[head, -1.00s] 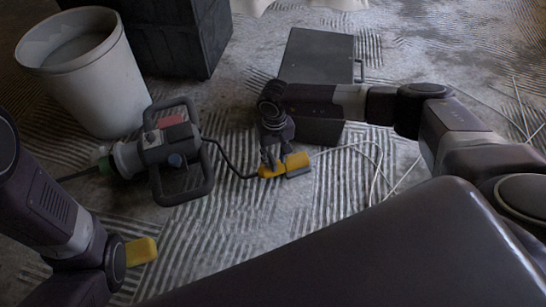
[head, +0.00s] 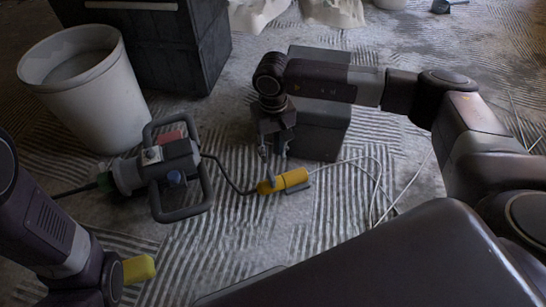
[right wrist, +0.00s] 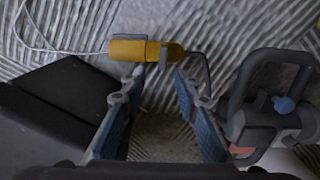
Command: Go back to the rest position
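My right gripper (head: 272,156) is open and empty, its fingers apart just above and behind the yellow cable connector (head: 284,181). The right wrist view shows a gap between the fingertips (right wrist: 158,80), with the connector (right wrist: 135,50) beyond them on the floor. A black cable from the mixing machine (head: 170,170) meets the connector at one end, and a white cable leaves the other. My left arm is at the lower left; its fingers are hidden. A yellow piece (head: 139,268) shows beside its end; I cannot tell whether it is held.
A pale bucket (head: 85,95) stands at the left beside a dark crate (head: 165,50). A dark box (head: 320,135) stands close behind my right gripper. White cable (head: 377,185) loops across the floor at the right. Pale sacks (head: 330,12) lie at the back.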

